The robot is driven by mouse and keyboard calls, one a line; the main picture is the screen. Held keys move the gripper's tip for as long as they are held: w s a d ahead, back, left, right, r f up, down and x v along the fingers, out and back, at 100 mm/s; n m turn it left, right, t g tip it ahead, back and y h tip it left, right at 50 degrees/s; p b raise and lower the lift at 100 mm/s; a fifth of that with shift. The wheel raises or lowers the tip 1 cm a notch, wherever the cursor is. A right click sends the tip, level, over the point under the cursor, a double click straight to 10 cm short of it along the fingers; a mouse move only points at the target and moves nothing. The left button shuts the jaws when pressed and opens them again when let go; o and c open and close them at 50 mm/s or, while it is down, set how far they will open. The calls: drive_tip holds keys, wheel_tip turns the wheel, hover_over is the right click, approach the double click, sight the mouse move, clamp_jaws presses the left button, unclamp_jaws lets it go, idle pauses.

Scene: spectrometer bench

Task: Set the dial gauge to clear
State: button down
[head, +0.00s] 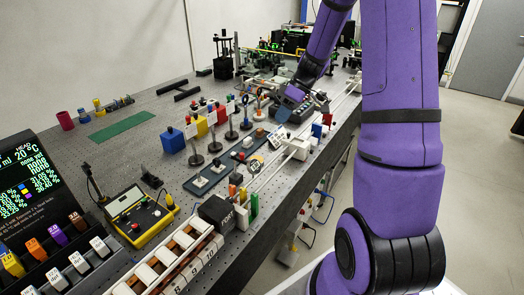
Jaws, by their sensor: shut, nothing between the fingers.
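My purple arm reaches from the right over the far part of the bench. My gripper (284,112) is small at its end, low over the optics near the bench's right edge. Its fingers look shut, with nothing seen between them. Below it is a small pale dial-like piece with dark and yellow marks (276,138). A similar piece (255,166) sits nearer, beside the rail. I cannot tell which of these is the dial gauge, nor read a setting. I cannot tell whether my gripper touches anything.
Posts with coloured mounts (213,146) stand left of the rail (236,160). A black box marked PORT (217,213), a yellow-edged meter (139,215) and a display (28,180) are nearer.

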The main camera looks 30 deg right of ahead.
drive_tip(key=x, duration=0.4)
drive_tip(key=s+a+x, duration=0.1)
drive_tip(key=x, duration=0.3)
drive_tip(key=s+r+x, duration=0.1)
drive_tip(key=x, duration=0.3)
drive_tip(key=shift+a, duration=0.3)
drive_tip(key=shift+s+a+f, duration=0.1)
drive_tip(key=shift+s+a, duration=0.1)
drive_tip(key=shift+a, duration=0.1)
